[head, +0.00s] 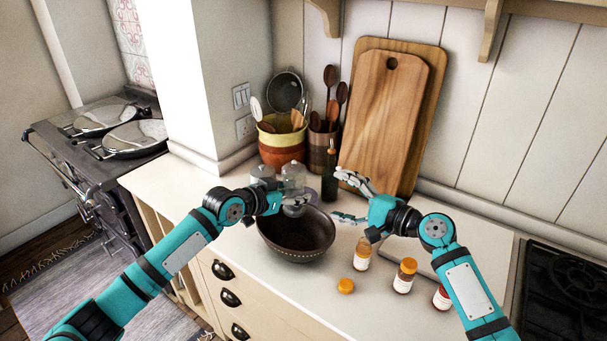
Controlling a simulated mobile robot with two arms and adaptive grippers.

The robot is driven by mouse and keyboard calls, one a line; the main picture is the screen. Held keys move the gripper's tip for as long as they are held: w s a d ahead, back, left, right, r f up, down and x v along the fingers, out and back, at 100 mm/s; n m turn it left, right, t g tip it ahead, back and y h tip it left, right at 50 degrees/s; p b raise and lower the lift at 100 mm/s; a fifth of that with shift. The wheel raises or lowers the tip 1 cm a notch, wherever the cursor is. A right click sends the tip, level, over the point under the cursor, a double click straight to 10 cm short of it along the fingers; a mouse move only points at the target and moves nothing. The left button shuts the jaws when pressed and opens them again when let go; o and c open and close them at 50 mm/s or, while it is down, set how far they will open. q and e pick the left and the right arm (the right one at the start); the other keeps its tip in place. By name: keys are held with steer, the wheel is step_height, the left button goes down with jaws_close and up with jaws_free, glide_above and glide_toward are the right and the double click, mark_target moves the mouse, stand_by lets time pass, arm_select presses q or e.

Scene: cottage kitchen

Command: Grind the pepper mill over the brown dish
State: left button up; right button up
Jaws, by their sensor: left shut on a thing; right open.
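The brown dish (296,248) is a dark, wide bowl with a dotted rim, standing on the pale counter. My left gripper (288,199) is over the back part of the dish, shut on a clear, see-through mill (294,174), which I take to be the pepper mill. The mill looks upright, its lower end above the dish's rim area; the gripper hides part of it. My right gripper (345,197) is open and empty, to the right of the mill and the dish, its fingers pointing left.
Several small orange-capped jars (404,277) stand right of the dish. A dark bottle (330,178) stands behind, near the utensil crock (281,147) and cutting boards (385,120). A black hob (567,290) is at far right. The left counter is clear.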

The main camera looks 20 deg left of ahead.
mark_target(305, 175)
steer(key=w+a+n+g+y, duration=0.1)
steer(key=a+n, duration=0.2)
steer(key=n, duration=0.4)
steer(key=w+a+r+n+g, duration=0.1)
steer(key=a+n, duration=0.3)
steer(key=n, duration=0.3)
steer(key=w+a+r+n+g+y, duration=0.1)
steer(key=a+n, duration=0.2)
steer(key=n, duration=0.4)
steer(key=shift+w+a+n+y, duration=0.2)
steer(key=shift+w+n+y, duration=0.1)
steer(key=shift+n, duration=0.1)
steer(key=c, duration=1.2)
steer(key=shift+f, duration=0.1)
steer(key=shift+s+a, duration=0.1)
steer(key=shift+s, duration=0.05)
